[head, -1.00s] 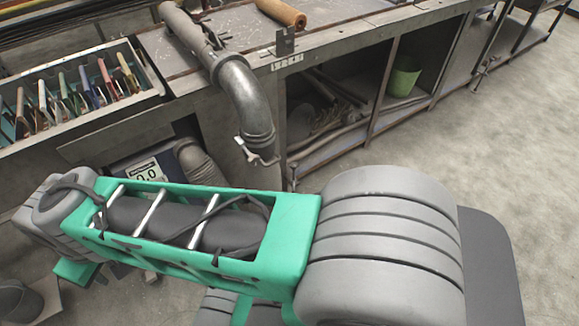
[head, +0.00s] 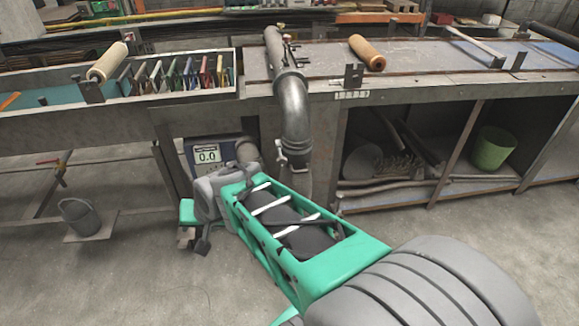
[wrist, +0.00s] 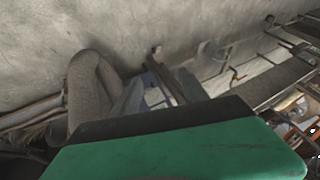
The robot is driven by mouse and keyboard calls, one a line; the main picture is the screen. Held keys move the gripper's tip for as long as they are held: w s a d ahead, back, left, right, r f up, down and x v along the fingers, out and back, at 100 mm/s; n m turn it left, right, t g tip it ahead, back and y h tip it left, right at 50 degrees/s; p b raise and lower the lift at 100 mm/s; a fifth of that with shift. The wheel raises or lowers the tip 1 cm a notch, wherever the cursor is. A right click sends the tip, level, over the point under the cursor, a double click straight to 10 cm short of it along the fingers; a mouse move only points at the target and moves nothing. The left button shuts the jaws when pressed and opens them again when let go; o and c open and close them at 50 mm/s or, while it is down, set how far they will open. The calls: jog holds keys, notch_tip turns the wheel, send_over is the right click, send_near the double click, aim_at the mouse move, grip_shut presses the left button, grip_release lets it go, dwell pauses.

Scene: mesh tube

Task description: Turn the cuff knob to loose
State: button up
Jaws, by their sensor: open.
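A grey metal pipe elbow (head: 292,105) hangs down over the bench's front edge in the head view. At its lower end is a cuff (head: 298,156) with a small light-coloured piece on its left side. I cannot clearly make out the knob or its setting. My gripper (head: 194,242) is at the end of my green and grey arm, left of and lower than the cuff in the picture, apart from it. It is open and seems empty. In the wrist view, two grey fingers (wrist: 158,95) show past the green and black hand. The cuff is not clearly seen there.
A box with a display reading 0.0 (head: 207,155) stands under the bench beside my arm. A thick grey hose (wrist: 92,95) shows in the wrist view. Open shelves hold a green bin (head: 492,149).

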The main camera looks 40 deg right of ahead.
aim_at(282, 164)
jog(key=w+d+f+m+t+b, duration=0.3)
jog(key=w+d+f+m+t, duration=0.25)
jog(key=w+d+m, duration=0.4)
jog(key=s+d+m+t+h+b, duration=0.1)
jog(key=s+d+m+h, duration=0.1)
jog(key=d+m, duration=0.5)
jog(key=s+d+m+t+h+b, duration=0.1)
jog(key=s+d+m+h, duration=0.1)
jog(key=d+m+h, duration=0.3)
jog(key=s+d+m+t+h, duration=0.1)
jog(key=d+m+h, duration=0.3)
jog(key=d+m, duration=0.4)
jog(key=shift+s+d+f+m+b, duration=0.15)
jog(key=shift+s+m, duration=0.1)
jog(key=shift+m, duration=0.45)
jog(key=shift+s+d+r+m+b, duration=0.1)
jog(key=shift+s+m, duration=0.15)
jog(key=shift+m, duration=0.4)
jog(key=shift+s+d+f+m+b, duration=0.15)
jog(key=shift+s+m, duration=0.1)
jog(key=shift+m, duration=0.45)
jog(key=p+x, duration=0.2)
jog(key=x, duration=0.4)
jog(key=shift+w+d, duration=0.1)
jog(key=shift+w, duration=0.3)
jog(key=shift+c, duration=0.4)
grip_shut()
